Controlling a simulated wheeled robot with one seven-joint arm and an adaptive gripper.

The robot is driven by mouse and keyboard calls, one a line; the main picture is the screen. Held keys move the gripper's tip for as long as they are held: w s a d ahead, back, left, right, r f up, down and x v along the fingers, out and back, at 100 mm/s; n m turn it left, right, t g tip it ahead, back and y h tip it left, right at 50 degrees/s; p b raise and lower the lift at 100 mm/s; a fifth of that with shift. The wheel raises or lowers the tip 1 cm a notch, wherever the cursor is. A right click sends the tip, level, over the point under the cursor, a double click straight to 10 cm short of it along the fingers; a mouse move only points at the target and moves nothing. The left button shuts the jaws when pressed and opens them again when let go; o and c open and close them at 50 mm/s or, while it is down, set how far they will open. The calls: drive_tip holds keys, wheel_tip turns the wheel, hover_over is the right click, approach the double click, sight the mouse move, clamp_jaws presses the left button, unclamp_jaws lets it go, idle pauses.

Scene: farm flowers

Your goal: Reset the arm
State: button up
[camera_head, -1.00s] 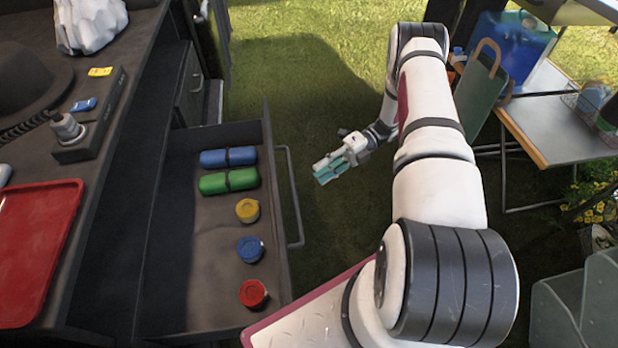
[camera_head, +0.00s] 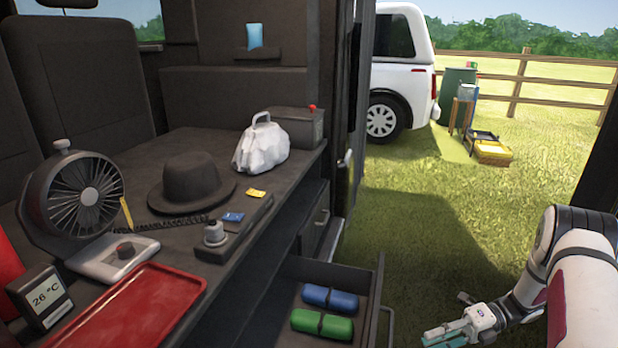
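My arm (camera_head: 582,275) comes in from the lower right of the head view, bent with its forearm toward the left. My gripper (camera_head: 440,338) hangs over the grass, right of the open drawer (camera_head: 283,318) and apart from it. Its teal fingers lie at the bottom edge of the picture, partly cut off, and whether they are open or shut is unclear. Nothing held can be made out. The drawer holds a blue cylinder (camera_head: 345,302) and a green cylinder (camera_head: 338,327).
The counter (camera_head: 285,185) bears a fan (camera_head: 75,195), a black hat (camera_head: 195,180), a white bag (camera_head: 262,143), a red tray (camera_head: 135,310) and a temperature display (camera_head: 40,298). A white vehicle (camera_head: 402,75) stands beyond. Open grass (camera_head: 425,220) lies between.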

drive_tip(key=s+a+r+n+g+h, duration=0.1)
drive_tip(key=s+a+r+n+h, duration=0.2)
drive_tip(key=r+n, duration=0.45)
drive_tip(key=s+a+r+n+g+h, duration=0.15)
drive_tip(key=a+r+n, duration=0.25)
drive_tip(key=r, duration=0.7)
drive_tip(key=s+a+r+n+g+h, duration=0.1)
drive_tip(key=s+a+r+n+h, duration=0.3)
drive_tip(key=r, duration=0.6)
drive_tip(key=s+a+r+n+t+h, duration=0.1)
drive_tip(key=s+a+r+n+h, duration=0.15)
drive_tip(key=s+n, duration=0.3)
drive_tip(key=s+a+r+n+t+h, duration=0.1)
drive_tip(key=s+r+n, duration=0.3)
drive_tip(key=s+n, duration=0.15)
drive_tip(key=s+f+n+t+h, duration=0.25)
drive_tip(key=s+n, duration=0.45)
drive_tip(key=s, duration=0.4)
wheel_tip(320, 180, up, 34)
drive_tip(key=d+t+p, duration=0.1)
drive_tip(key=t+p, duration=0.3)
drive_tip(key=p, duration=2.7)
drive_tip(key=shift+d+f+n+t+h, duration=0.15)
drive_tip(key=shift+n+t+h, duration=0.2)
drive_tip(key=shift+t, duration=0.05)
